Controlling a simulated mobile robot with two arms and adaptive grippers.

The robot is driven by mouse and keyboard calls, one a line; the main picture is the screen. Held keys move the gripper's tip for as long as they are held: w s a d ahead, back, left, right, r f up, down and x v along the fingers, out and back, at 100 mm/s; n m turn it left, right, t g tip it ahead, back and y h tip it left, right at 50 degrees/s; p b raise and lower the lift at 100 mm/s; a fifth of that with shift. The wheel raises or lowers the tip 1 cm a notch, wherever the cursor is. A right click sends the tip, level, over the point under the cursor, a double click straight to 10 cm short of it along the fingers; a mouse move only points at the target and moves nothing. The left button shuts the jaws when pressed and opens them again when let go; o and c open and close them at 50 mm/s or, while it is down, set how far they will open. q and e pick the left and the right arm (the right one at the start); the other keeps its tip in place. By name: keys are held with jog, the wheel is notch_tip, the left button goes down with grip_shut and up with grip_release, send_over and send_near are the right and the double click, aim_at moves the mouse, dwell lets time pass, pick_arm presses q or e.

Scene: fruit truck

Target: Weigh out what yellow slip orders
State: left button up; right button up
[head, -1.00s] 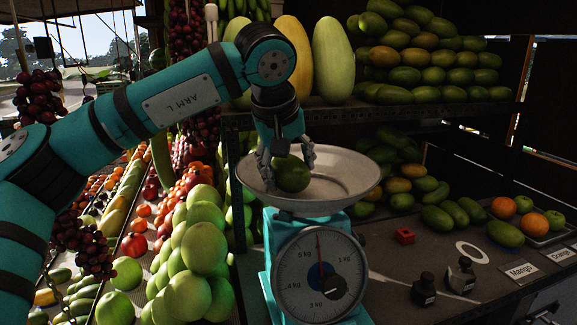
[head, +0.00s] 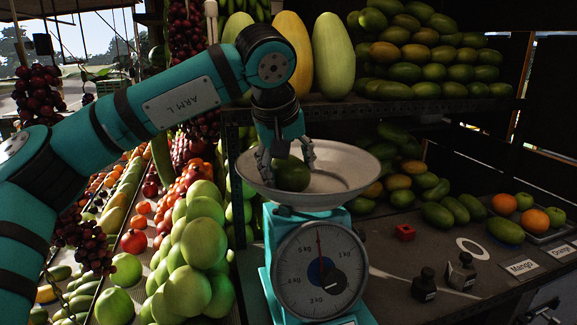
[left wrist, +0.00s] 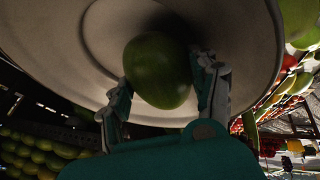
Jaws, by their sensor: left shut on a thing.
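A green mango (head: 292,174) is between the fingers of my left gripper (head: 287,160), over the left part of the scale's pan. In the left wrist view the mango (left wrist: 158,70) sits between both fingers, with the pale pan behind it. I cannot tell whether it touches the pan. The scale pan (head: 345,180) holds nothing else that I can see. The teal scale's dial (head: 318,268) has its red needle pointing about straight up. No yellow slip is clear in view.
Mangoes (head: 445,212) lie on the counter right of the scale, near a tray (head: 545,238) of oranges and green fruit. Large green fruit (head: 203,240) is heaped left of the scale.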

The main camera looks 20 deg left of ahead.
pick_arm(q)
jog(key=shift+f, duration=0.2)
dwell(0.7)
jog(key=o, duration=0.9)
jog(key=shift+o, duration=0.2)
notch_tip(320, 180, up, 12)
jog(key=p, duration=1)
